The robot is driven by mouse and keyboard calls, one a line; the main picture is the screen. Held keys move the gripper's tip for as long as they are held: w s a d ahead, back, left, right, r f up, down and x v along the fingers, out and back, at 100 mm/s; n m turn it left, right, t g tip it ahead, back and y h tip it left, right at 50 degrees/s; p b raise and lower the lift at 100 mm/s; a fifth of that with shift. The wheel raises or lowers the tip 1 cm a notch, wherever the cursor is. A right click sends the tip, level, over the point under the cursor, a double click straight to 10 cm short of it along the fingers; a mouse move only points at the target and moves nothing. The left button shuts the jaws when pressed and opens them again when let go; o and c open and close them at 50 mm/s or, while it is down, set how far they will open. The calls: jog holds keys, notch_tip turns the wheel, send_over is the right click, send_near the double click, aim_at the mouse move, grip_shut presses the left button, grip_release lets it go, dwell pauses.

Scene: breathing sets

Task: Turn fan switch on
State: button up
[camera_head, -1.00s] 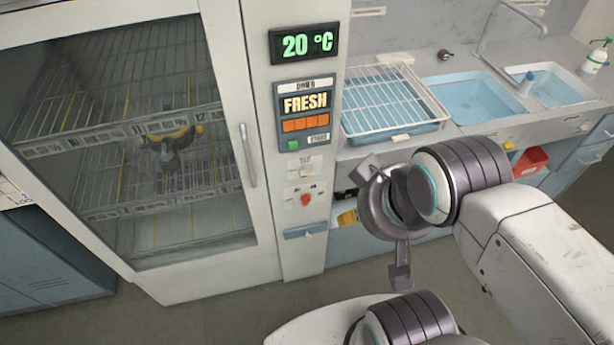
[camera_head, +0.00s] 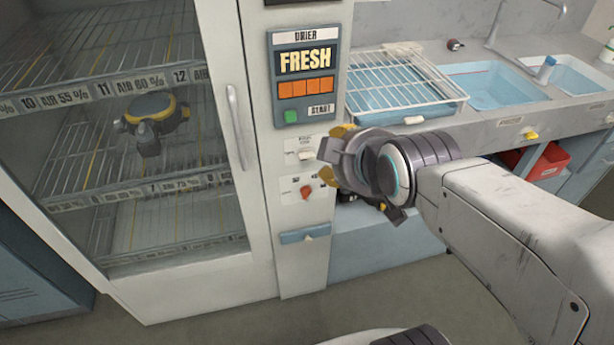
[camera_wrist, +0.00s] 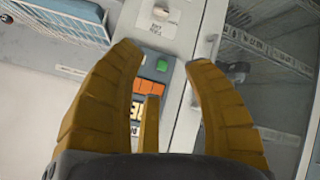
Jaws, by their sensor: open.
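A narrow white control column stands between the glass-doored cabinet and the counter. A white switch (camera_head: 306,155) sits on it below the start button, and the switch also shows at the top of the wrist view (camera_wrist: 160,14). A red-orange knob (camera_head: 305,192) is just below it. Their small labels are too blurred to tell surely which is the fan's. My gripper (camera_head: 335,157) is open and empty, just right of the switch in the head view. In the wrist view, its yellow fingers (camera_wrist: 162,56) spread before the column; I see no contact.
A drier panel (camera_head: 306,75) reads FRESH, with a green button (camera_head: 291,116). The cabinet door handle (camera_head: 236,127) is to the left. A wire rack (camera_head: 405,82) and sinks are on the counter at right. A blue handle (camera_head: 305,234) is below the knob.

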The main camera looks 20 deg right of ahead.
aim_at(308, 158)
jog(key=w+f+n+t+b, duration=0.45)
jog(key=w+f+b, duration=0.25)
jog(key=f+b, duration=0.5)
jog(key=w+f+n+t+b, duration=0.3)
jog(key=w+f+n+b, duration=0.4)
jog(key=b, duration=1)
jog(key=shift+m, duration=0.25)
jog(key=shift+w+f, duration=0.15)
jog(key=shift+w, duration=1.95)
jog(key=shift+w+f, duration=0.1)
jog(key=shift+w, duration=1.95)
jog(key=shift+o, duration=0.2)
grip_shut()
